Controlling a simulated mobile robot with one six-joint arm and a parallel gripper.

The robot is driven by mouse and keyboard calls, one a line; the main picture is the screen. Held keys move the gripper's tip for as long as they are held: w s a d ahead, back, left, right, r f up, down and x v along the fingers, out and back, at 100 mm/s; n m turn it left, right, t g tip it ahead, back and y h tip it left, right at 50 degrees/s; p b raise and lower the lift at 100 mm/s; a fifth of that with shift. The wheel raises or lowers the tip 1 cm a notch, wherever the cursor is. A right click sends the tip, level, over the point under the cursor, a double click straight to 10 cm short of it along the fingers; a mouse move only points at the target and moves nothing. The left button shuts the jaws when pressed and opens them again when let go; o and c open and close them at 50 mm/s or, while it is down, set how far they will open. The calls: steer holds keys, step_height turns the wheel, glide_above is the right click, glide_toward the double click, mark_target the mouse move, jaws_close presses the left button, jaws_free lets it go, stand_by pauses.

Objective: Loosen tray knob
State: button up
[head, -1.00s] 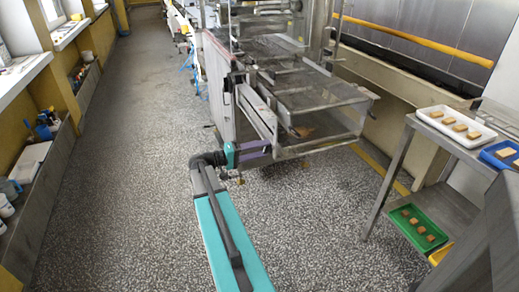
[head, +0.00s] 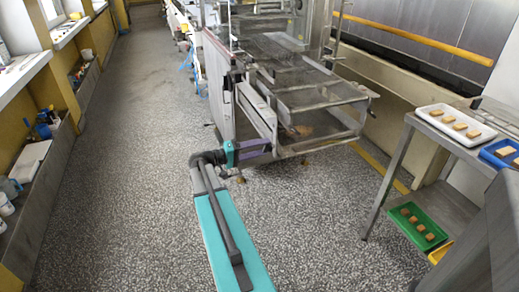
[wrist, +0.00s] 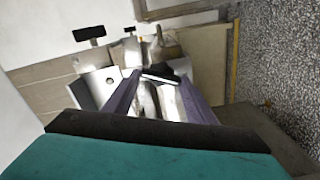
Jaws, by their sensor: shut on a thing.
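The tray knob (wrist: 160,75) is a dark bar-shaped handle on a pale metal fitting, seen in the wrist view. My gripper (wrist: 161,80) has its two purple fingers on either side of it and is shut on it. The fingers and the fitting hide part of its stem. In the head view my gripper (head: 258,148) is at the near left side of the mesh machine, below its side rail; the knob is too small to make out there. The mesh tray (head: 320,95) sits in the machine's metal frame.
A second black T-shaped knob (wrist: 89,33) is up and left of the held one. A steel table (head: 412,122) at right holds a white tray (head: 486,137) and a blue tray (head: 490,156). A green tray (head: 407,226) is lower. The speckled floor at left is clear.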

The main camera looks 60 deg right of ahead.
steer(key=shift+s+a+f, duration=0.1)
steer(key=shift+f, duration=0.05)
steer(key=o, duration=1)
steer(key=shift+o, duration=0.2)
steer(key=v, duration=1.3)
steer(key=shift+w+a+b, duration=0.25)
steer(key=shift+w+b, duration=0.1)
